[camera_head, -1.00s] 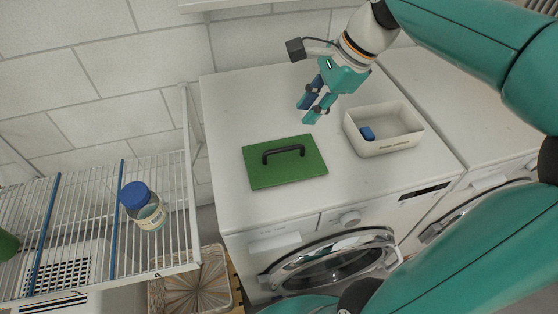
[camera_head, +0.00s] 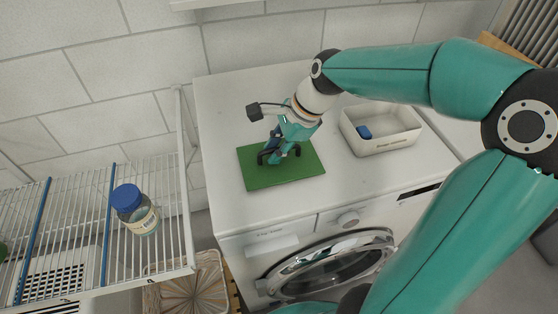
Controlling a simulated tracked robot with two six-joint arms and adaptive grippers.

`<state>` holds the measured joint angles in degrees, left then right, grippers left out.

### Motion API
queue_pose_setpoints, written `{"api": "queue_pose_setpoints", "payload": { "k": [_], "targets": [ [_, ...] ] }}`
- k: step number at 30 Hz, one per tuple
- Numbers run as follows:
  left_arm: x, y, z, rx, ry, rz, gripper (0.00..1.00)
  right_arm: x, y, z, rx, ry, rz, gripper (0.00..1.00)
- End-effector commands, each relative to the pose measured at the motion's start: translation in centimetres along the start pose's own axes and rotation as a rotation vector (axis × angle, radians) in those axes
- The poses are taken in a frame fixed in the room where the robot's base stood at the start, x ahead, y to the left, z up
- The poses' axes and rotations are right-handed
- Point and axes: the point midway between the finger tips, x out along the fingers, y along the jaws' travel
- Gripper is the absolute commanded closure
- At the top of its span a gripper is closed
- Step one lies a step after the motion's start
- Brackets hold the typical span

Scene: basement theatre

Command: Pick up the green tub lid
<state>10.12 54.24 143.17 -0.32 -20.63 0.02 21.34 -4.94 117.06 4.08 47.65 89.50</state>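The green tub lid (camera_head: 255,178) is a flat green rectangle with a black handle (camera_head: 262,158) on top. It lies on the white washing machine. My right gripper (camera_head: 276,154) is down at the handle, its fingers overlapping the handle's middle. The gripper hides part of the handle, and I cannot tell whether its fingers are closed on it. A white tub (camera_head: 385,145) with a blue item (camera_head: 364,132) inside stands right of the lid, open at the top. My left gripper is not in view.
A white wire rack (camera_head: 185,215) stands at the left, holding a jar with a blue lid (camera_head: 127,198). A wicker basket (camera_head: 205,270) is below. A tiled wall is behind. The washing machine top (camera_head: 225,100) is clear behind the lid.

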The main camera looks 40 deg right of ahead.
Motion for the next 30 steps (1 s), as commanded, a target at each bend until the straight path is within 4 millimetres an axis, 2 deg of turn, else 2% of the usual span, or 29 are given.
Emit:
{"api": "queue_pose_setpoints", "payload": {
  "k": [3, 9, 13, 14, 30],
  "targets": [
    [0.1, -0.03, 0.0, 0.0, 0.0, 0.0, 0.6, 0.69, 0.0, 0.03, -0.001, 0.0, -0.001, 0.76],
    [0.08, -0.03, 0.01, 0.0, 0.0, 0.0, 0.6, 0.69, -0.01, 0.04, -0.001, 0.0, -0.001, 0.76],
    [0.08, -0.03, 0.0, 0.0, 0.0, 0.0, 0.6, 0.69, -0.01, 0.04, -0.001, 0.0, -0.001, 0.97],
    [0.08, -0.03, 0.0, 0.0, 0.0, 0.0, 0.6, 0.69, -0.01, 0.04, -0.001, 0.0, -0.001, 1.0],
    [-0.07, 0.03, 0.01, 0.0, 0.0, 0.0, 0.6, 0.14, -0.15, 0.26, -0.001, 0.0, -0.002, 1.0]
  ]
}}
